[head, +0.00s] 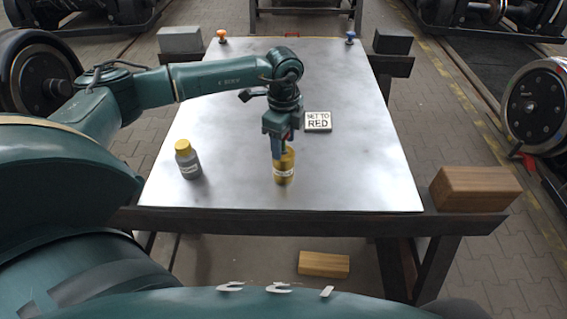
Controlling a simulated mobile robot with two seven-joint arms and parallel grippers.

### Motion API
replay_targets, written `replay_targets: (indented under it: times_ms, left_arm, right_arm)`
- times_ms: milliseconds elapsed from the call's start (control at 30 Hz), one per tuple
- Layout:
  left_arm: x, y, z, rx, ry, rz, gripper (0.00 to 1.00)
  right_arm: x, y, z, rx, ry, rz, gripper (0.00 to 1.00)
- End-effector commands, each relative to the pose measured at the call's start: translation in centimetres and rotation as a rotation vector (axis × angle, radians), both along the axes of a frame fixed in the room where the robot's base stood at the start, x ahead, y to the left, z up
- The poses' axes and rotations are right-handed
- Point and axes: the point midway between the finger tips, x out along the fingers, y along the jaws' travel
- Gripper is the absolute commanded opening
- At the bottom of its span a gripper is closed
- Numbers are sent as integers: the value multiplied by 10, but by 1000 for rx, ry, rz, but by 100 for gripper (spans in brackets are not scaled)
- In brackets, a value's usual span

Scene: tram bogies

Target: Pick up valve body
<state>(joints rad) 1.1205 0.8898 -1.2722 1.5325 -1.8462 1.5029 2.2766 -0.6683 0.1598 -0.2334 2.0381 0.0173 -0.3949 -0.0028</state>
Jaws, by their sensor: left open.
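A brass-yellow cylinder (285,172) with a pale label, which looks like the valve body, stands upright near the front middle of the metal tabletop (230,120). My left gripper (279,150) points down at its top, with the fingers open. The fingers overlap the cylinder's upper left part in the picture. I cannot tell whether they touch it. The gripper hides part of the cylinder's top. My right gripper is not in view.
A grey bottle with a yellow cap (187,160) stands to the left. A sign reading "SET TO RED" (318,122) lies behind the cylinder. Small orange (222,36) and blue (350,37) fittings sit at the back corners. A wooden block (474,188) is at right. The front right tabletop is clear.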

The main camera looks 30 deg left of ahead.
Motion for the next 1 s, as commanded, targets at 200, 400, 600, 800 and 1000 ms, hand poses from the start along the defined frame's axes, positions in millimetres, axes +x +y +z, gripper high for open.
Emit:
replay_targets:
  times_ms: [200, 400, 600, 800, 1000]
  left_arm:
    - [0, 0, 0, 0, 0, 0, 50]
    - [0, 0, 0, -1, 0, 0, 33]
    - [0, 0, 0, -1, 0, 0, 17]
    - [0, 0, 1, -1, 0, 0, 1]
    - [1, 0, 1, -1, -1, 0, 0]
  right_arm:
    - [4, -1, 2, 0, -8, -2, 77]
    - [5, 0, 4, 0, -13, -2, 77]
    - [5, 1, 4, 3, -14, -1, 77]
    - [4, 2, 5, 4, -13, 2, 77]
    - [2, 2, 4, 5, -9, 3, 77]
